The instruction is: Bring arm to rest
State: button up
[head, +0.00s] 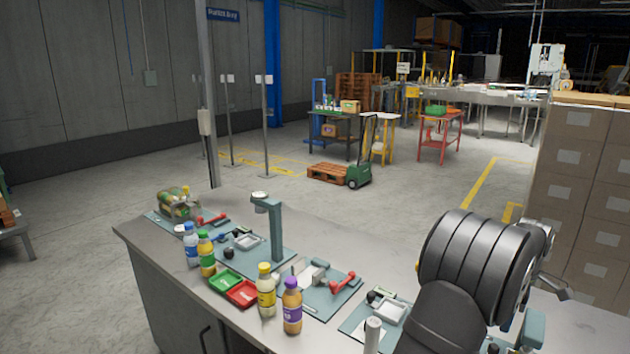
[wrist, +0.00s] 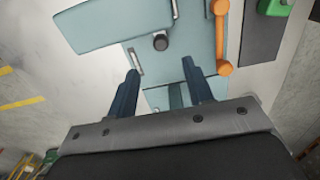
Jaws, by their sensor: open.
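My gripper (wrist: 160,66) shows in the wrist view with its two dark fingers apart and nothing between them. Beyond the fingertips is a teal-grey fixture (wrist: 85,22) with a black knob (wrist: 161,42) and an orange handle (wrist: 220,35). How far the fingers are above it is hard to tell. In the head view my dark arm fills the lower right and hides part of the bench; I cannot make out the fingers there.
The grey bench (head: 150,238) carries several bottles, including a purple-capped one (head: 292,308), a green tray (head: 226,281), a red tray (head: 243,293), and a teal post (head: 275,232). Stacked cartons (head: 585,165) stand behind my arm. Open floor lies behind the bench.

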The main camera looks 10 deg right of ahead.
notch_tip(320, 180, up, 7)
notch_tip(320, 180, down, 16)
jog(key=shift+f, duration=0.1)
jog(key=shift+w+a+f, duration=0.15)
jog(key=shift+a+f, duration=0.05)
jog(key=shift+f, duration=0.4)
jog(key=shift+w+a+r, duration=0.15)
jog(key=shift+w+a, duration=1.1)
notch_tip(320, 180, up, 18)
jog(key=s+d+f+m+t+y, duration=0.1)
jog(key=s+d+f+m+t, duration=0.1)
jog(key=s+f+m+t, duration=0.2)
jog(key=shift+s+f+y, duration=0.4)
jog(key=shift+s+f, duration=0.15)
jog(key=shift+s, duration=0.05)
